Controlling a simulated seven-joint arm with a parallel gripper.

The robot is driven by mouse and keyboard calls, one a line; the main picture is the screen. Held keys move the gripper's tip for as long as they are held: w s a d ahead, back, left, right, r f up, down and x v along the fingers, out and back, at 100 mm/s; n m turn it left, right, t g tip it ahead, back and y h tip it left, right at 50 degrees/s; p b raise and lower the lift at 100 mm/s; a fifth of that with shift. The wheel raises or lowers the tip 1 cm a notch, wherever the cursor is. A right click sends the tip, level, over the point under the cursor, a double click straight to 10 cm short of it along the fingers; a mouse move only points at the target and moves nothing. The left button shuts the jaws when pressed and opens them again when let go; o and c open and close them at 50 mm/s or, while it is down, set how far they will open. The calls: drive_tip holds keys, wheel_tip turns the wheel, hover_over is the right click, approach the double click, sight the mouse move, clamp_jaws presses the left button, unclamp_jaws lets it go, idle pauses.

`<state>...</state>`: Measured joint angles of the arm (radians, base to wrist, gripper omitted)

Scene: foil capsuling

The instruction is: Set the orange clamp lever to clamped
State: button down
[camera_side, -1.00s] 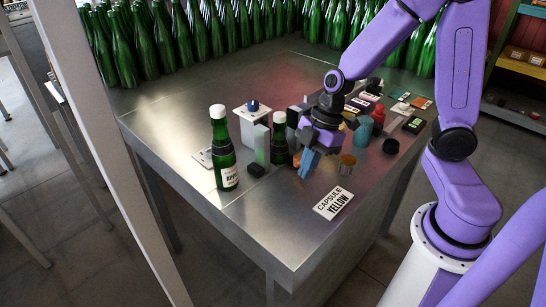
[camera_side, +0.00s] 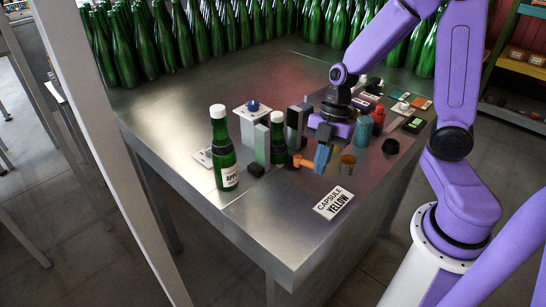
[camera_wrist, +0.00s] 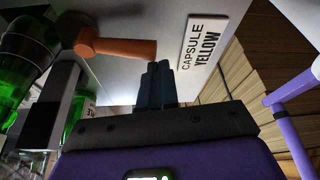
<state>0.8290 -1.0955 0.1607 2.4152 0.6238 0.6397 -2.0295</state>
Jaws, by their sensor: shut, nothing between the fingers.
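The orange clamp lever (camera_side: 303,161) sticks out low beside the dark clamp block (camera_side: 296,125) and the shorter green bottle (camera_side: 278,130). It also shows in the wrist view (camera_wrist: 120,47), with a round knob at one end and a bar reaching right. My gripper (camera_side: 321,158) is shut and empty, its blue fingers just right of the lever's end in the side view. In the wrist view the shut fingertips (camera_wrist: 158,72) are close to the bar's end; I cannot tell if they touch. Whether the lever stands at clamped is not readable.
A taller green bottle (camera_side: 225,150) stands left, with a small black block (camera_side: 256,170) near it. A "CAPSULE YELLOW" card (camera_side: 333,203) lies in front. A copper-coloured cup (camera_side: 348,162) and a teal bottle (camera_side: 362,130) stand right. The front left table is clear.

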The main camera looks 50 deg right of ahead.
drive_tip(key=shift+d, duration=0.2)
drive_tip(key=v, duration=1)
drive_tip(key=shift+a, duration=0.15)
drive_tip(key=shift+s, duration=0.1)
drive_tip(key=s+a+f+m+h, duration=0.1)
drive_tip(key=s+a+m, duration=0.1)
drive_tip(key=s+m, duration=0.2)
drive_tip(key=s+a+f+m+t+h, duration=0.1)
drive_tip(key=s+a+m+h, duration=0.1)
drive_tip(key=s, duration=0.8)
drive_tip(key=shift+s+a+f+m+h, duration=0.3)
drive_tip(key=shift+s+a+f+m, duration=0.1)
drive_tip(key=shift+a+m, duration=0.45)
